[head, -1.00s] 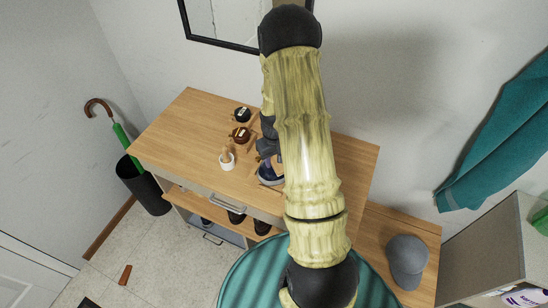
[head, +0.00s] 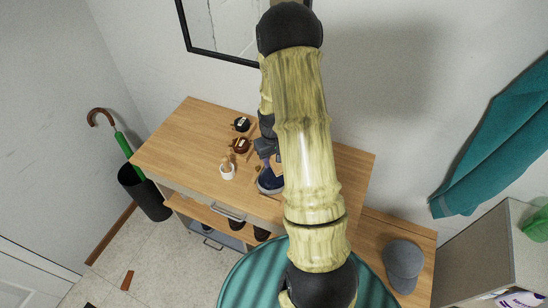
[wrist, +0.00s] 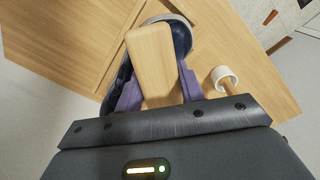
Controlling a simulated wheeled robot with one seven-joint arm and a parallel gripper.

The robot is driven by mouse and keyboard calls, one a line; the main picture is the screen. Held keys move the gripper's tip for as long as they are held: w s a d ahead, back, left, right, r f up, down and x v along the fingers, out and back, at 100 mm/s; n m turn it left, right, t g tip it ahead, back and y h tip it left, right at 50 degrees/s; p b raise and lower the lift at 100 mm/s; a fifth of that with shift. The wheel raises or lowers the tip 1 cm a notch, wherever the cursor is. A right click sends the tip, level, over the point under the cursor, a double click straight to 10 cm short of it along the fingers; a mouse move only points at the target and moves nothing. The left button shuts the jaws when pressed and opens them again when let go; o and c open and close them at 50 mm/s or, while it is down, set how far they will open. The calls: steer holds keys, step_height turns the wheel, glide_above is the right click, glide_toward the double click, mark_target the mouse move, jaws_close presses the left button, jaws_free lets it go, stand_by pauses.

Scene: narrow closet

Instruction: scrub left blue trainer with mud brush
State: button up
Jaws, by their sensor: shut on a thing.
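My gripper (wrist: 152,100) is shut on a pale wooden block, the mud brush (wrist: 150,52), with a purple finger on either side. The brush hides its own far side, so I cannot see its bristles. A blue trainer (wrist: 181,38) with a light sole edge shows just beyond the brush; I cannot tell whether they touch. In the head view, the trainer (head: 268,184) is on the wooden dresser top (head: 190,125), partly hidden by my arm, with my gripper (head: 270,158) close above it. A dark shape left of the brush in the wrist view is unclear.
A white cup (head: 227,172) with a wooden handle in it stands left of the trainer. A brown tin (head: 240,146) and a black tin (head: 241,125) sit behind it. A grey cap (head: 404,262) lies on the bench at right. The dresser's left side is clear.

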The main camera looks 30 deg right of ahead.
steer(key=shift+r+p, duration=1.15)
steer(key=shift+r, duration=0.45)
steer(key=shift+f, duration=0.15)
